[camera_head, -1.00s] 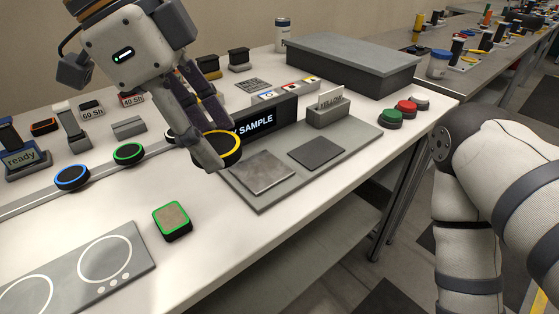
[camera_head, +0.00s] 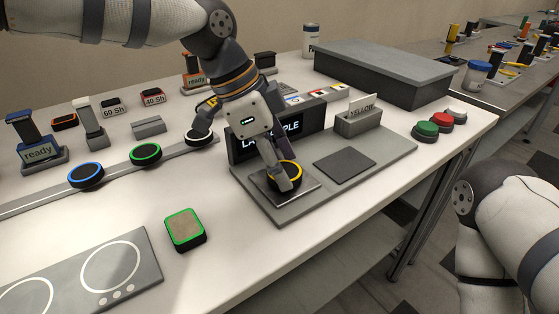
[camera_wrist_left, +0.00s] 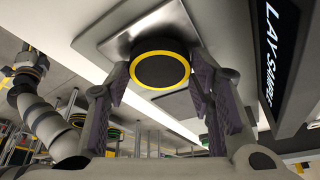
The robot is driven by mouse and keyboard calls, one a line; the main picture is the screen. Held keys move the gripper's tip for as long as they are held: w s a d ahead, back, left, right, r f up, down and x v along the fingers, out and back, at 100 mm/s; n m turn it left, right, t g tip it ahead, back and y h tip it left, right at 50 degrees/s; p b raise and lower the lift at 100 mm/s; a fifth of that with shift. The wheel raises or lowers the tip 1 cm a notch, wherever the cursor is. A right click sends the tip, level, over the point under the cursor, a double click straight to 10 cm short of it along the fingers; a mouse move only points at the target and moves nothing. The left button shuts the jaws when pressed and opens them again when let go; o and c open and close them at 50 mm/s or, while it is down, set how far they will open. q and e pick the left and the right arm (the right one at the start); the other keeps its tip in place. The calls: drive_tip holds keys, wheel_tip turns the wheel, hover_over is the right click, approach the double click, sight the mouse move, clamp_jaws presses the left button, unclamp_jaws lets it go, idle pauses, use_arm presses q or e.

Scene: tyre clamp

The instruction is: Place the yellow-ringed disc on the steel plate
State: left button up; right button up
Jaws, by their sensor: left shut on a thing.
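The yellow-ringed disc (camera_head: 291,170) is black with a yellow rim. My left gripper (camera_head: 284,179) comes down from above and is shut on it. In the left wrist view, the disc (camera_wrist_left: 160,70) sits between the two fingers, against the square steel plate (camera_wrist_left: 190,21). In the head view, the steel plate (camera_head: 308,194) shows around the disc, on the grey base. The disc is on or just above the plate; I cannot tell whether it touches. The gripper hides part of the disc. My right gripper is out of view.
A dark square pad (camera_head: 344,165) lies right of the plate, before the YELLOW card holder (camera_head: 358,121). The black sign (camera_head: 305,132) stands close behind the gripper. Blue-ringed (camera_head: 86,175) and green-ringed (camera_head: 145,154) discs sit on the strip. A green-edged block (camera_head: 185,229) stands in front.

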use_arm(q)
drive_tip(key=shift+f, duration=0.15)
drive_tip(key=o, duration=1.3)
drive_tip(key=shift+c, duration=0.2)
drive_tip(key=v, duration=1.2)
